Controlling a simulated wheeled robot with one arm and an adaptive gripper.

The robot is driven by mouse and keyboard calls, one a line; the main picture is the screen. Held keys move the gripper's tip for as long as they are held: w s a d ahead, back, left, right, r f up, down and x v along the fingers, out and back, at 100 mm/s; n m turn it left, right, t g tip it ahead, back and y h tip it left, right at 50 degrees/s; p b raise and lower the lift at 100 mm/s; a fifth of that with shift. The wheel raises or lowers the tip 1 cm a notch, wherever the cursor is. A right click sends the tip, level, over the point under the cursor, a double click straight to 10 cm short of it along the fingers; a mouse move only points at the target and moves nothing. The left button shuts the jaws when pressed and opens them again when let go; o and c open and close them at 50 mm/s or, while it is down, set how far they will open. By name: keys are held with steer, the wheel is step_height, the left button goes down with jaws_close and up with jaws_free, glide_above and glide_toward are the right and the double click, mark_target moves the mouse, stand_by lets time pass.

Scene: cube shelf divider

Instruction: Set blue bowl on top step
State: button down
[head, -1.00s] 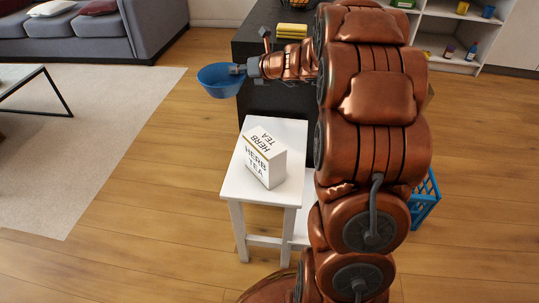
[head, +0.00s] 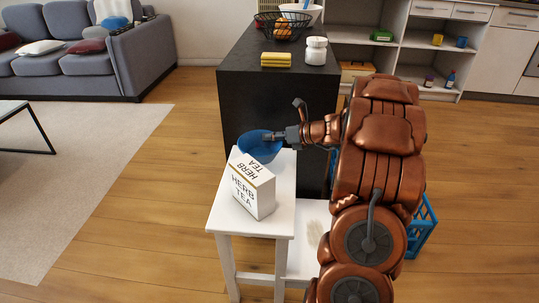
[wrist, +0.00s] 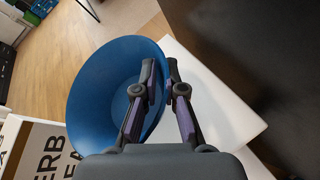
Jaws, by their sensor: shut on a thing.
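The blue bowl (head: 257,149) is at the far end of the white step stool's top step (head: 284,182), just behind the herb tea box (head: 250,187). My gripper (head: 284,136) comes in from the right and is shut on the bowl's right rim. In the wrist view the two fingers (wrist: 164,78) pinch the wall of the bowl (wrist: 98,90), with part of the white top (wrist: 215,100) beside and below it. The tea box (wrist: 38,148) is close to the bowl there. I cannot tell whether the bowl touches the step.
A dark counter (head: 245,105) stands right behind the stool, with a yellow sponge-like block (head: 282,60), a white jar (head: 316,51) and a wire fruit basket (head: 285,27) on it. A lower white step (head: 308,250) and a blue crate (head: 421,226) are at the right. Open floor lies left.

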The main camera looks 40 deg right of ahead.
mark_target(271, 147)
step_height(271, 147, down, 4)
steer(key=shift+f+b, duration=0.1)
steer(key=shift+b, duration=0.85)
steer(key=c, duration=1.3)
jaws_free()
steer(key=shift+o, duration=0.2)
steer(key=p+v, duration=0.5)
steer(key=v, duration=0.7)
